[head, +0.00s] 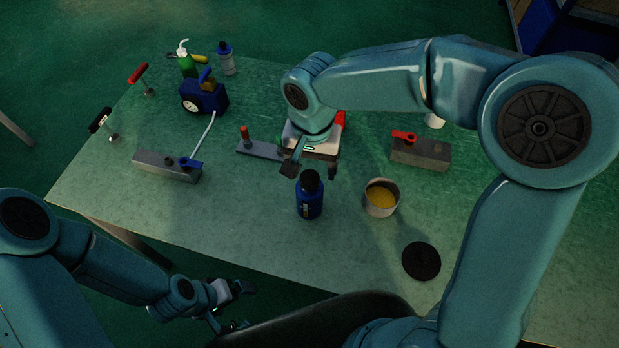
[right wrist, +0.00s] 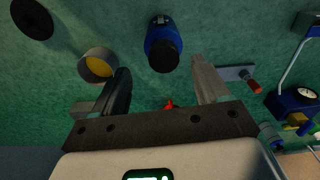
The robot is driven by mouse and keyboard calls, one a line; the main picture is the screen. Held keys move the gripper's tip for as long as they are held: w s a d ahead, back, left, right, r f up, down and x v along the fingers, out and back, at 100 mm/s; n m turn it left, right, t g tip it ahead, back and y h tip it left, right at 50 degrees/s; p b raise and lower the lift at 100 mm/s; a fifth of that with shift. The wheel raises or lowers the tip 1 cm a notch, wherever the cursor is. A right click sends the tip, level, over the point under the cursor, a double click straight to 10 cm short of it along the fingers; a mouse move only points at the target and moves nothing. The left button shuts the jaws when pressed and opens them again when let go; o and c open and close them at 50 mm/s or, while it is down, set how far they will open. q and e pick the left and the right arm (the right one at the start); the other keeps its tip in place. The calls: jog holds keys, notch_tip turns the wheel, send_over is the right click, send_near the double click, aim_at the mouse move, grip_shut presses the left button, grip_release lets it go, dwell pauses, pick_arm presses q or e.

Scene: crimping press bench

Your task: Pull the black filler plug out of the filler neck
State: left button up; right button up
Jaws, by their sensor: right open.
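A blue bottle-like container (head: 309,204) with a black top (head: 310,181) stands upright on the bench; I take this top for the filler plug. The neck beneath it is hidden or too small to make out. In the right wrist view the black plug (right wrist: 164,56) and the blue body (right wrist: 163,33) show near the top middle. My right gripper (head: 309,168) is open and empty, just behind the plug in the head view, and not closed on it. My left gripper (head: 231,307) looks open and empty, low in front of the bench edge.
A pot with yellow contents (head: 381,210) stands close right of the bottle, with a black disc (head: 421,261) nearer me. A grey block with a red lever (head: 420,154) is behind the pot. A blue gauge unit (head: 205,98) stands back left. The front-left bench is clear.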

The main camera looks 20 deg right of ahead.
aim_at(310, 176)
jog(key=f, duration=0.2)
jog(key=w+f, duration=0.1)
jog(key=f, duration=0.2)
jog(key=shift+p, duration=0.35)
jog(key=shift+f, duration=0.1)
jog(key=shift+s, duration=0.15)
jog(key=c, duration=1.2)
